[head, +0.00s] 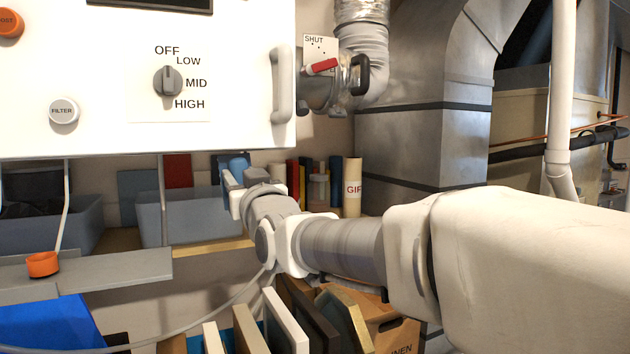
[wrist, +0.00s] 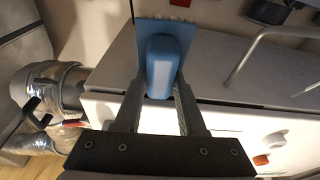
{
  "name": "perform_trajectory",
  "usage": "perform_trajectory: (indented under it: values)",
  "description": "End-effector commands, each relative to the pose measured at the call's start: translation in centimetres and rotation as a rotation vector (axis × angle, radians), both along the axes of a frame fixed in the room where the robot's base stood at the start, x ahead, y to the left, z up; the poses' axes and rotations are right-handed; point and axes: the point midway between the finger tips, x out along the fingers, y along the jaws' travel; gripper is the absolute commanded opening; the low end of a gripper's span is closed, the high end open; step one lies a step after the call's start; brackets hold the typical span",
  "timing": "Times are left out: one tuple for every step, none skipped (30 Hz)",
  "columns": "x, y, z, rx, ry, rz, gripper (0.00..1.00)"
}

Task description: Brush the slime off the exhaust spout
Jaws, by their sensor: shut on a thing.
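My gripper (head: 234,180) is below the white panel's lower edge, shut on a blue tool. In the wrist view the fingers (wrist: 160,88) close on the rounded pale-blue handle of this blue brush-like tool (wrist: 158,70), with a flat blue plate beyond. The tool shows partly in the head view (head: 238,163). A foil-wrapped duct with a red-handled valve (head: 321,67) is right of the panel, beside a "SHUT" tag; it also shows at the left of the wrist view (wrist: 52,105). I cannot tell which part is the exhaust spout, and I make out no slime.
The white panel (head: 225,30) carries a knob (head: 167,81) and a vertical handle (head: 282,85). Below it are grey-blue bins (head: 205,215), a grey ledge (head: 100,268) with an orange cup-like piece (head: 43,264), and upright boards. A large metal duct (head: 410,130) stands right.

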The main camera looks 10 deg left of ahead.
Motion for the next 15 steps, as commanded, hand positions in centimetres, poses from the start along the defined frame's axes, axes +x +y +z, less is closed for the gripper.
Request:
perform_trajectory:
  values:
    - [-0.1,0.2,0.0,0.001,0.000,0.001,0.00]
    - [-0.1,0.2,0.0,0.001,0.000,0.001,0.00]
    - [-0.1,0.2,0.0,0.001,0.000,0.001,0.00]
    - [-0.2,0.2,0.0,0.001,0.000,0.001,0.00]
    - [-0.1,0.2,0.0,0.001,0.000,0.001,0.00]
    - [-0.1,0.2,0.0,0.000,0.000,0.001,0.00]
    - [-0.1,0.2,0.0,0.000,0.000,0.001,0.00]
    - [-0.1,0.2,0.1,0.000,0.000,0.001,0.00]
    - [-0.1,0.2,0.1,0.000,0.000,0.001,0.00]
    - [-0.2,0.2,0.0,0.000,0.000,0.001,0.00]
    - [-0.2,0.1,0.0,0.000,-0.001,0.001,0.00]
    - [-0.4,0.0,0.0,0.000,-0.001,0.001,0.00]
    - [-0.6,-0.1,-0.1,0.001,-0.002,0.001,0.00]
    - [-0.9,-0.3,-0.1,0.001,-0.003,0.001,0.00]
    - [-1.3,-0.5,-0.1,0.000,-0.004,0.000,0.00]
